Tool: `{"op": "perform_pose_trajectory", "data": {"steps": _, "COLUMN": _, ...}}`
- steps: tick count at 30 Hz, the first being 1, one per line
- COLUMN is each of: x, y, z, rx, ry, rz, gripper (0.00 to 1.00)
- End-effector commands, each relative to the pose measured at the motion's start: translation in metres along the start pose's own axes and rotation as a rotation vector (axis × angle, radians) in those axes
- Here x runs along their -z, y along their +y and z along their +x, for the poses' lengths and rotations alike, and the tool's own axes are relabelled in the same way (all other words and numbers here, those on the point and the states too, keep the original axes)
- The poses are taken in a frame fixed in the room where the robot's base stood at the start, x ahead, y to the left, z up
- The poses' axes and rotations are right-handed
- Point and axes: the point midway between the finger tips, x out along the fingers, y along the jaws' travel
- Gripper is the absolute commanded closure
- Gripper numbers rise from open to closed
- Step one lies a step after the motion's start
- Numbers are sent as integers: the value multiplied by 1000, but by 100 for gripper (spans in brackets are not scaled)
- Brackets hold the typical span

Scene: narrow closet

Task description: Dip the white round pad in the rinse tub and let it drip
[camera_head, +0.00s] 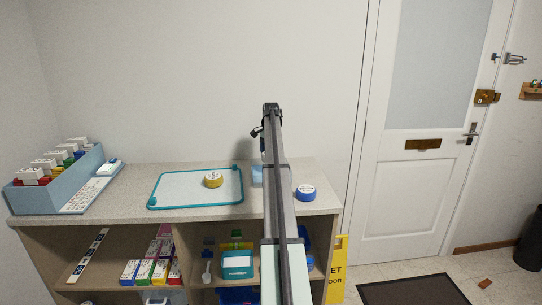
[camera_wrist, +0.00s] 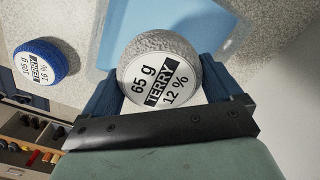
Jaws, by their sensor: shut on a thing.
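My gripper (camera_wrist: 158,82) is shut on the white round pad (camera_wrist: 150,48), one dark blue finger on each side of it. The pad has a light grey fuzzy edge and a label reading 65 g, TERRY, 12 %. The light blue rinse tub (camera_wrist: 188,14) shows behind the pad in the wrist view, and the pad overlaps its edge there. I cannot tell whether the pad is above the tub or touching it. In the head view the tub (camera_head: 257,176) is partly hidden by my arm, and my gripper and the white pad are not visible.
A blue pad (camera_head: 305,193) sits on the shelf top right of my arm; it shows in the wrist view (camera_wrist: 38,64). A yellow pad (camera_head: 213,180) lies on a teal-rimmed tray (camera_head: 168,206). A blue-grey box (camera_head: 58,190) stands far left. A wall rises behind.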

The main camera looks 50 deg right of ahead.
Motion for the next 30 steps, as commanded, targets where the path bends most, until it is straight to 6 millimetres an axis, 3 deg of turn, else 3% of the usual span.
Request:
{"op": "perform_pose_trajectory", "data": {"steps": 8, "x": 0, "y": 0, "z": -3, "rx": 0, "ry": 0, "rz": 0, "gripper": 38}}
{"op": "perform_pose_trajectory", "data": {"steps": 30, "x": 0, "y": 0, "z": -50, "rx": 0, "ry": 0, "rz": 0, "gripper": 38}}
